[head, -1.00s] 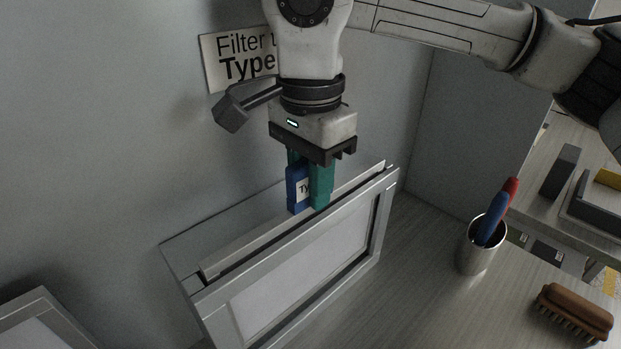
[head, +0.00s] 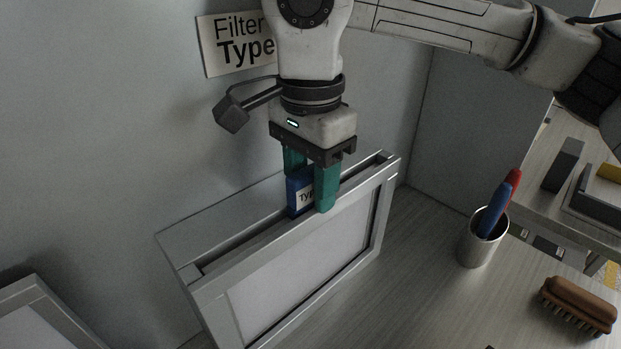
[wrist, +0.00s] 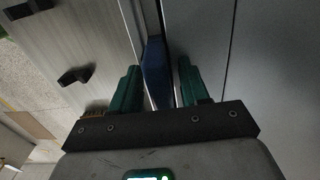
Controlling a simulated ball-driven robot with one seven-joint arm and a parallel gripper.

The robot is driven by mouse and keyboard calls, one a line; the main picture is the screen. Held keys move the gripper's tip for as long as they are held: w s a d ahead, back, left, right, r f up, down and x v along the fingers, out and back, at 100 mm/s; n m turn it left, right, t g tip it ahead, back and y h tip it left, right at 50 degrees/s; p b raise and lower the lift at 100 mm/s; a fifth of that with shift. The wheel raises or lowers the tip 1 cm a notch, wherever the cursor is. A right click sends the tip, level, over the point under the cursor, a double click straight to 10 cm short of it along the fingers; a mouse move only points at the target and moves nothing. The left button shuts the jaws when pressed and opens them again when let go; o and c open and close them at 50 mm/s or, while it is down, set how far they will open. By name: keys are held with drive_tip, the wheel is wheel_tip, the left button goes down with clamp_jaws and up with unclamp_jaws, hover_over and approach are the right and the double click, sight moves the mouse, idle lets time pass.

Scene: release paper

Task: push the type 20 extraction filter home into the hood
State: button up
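The hood (head: 205,303) is a grey metal frame with a pale front panel and a long slot along its top. The filter's blue tab (head: 299,193), with a white label whose text is partly hidden, stands at this slot. The filter's body is hidden down in the hood. My gripper (head: 309,190) has its green fingers on either side of the blue tab, opened with small gaps. In the wrist view the blue tab (wrist: 157,72) lies between the two fingers, apart from both.
A metal cup (head: 480,248) with a blue and a red pen and a brown brush (head: 578,304) stand on the bench at right. A sign (head: 235,45) hangs on the wall behind. Another framed panel (head: 50,315) is at lower left.

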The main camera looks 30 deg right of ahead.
drive_tip(key=shift+o, duration=0.7)
wheel_tip(320, 180, up, 11)
drive_tip(key=shift+f, duration=0.1)
idle(0.5)
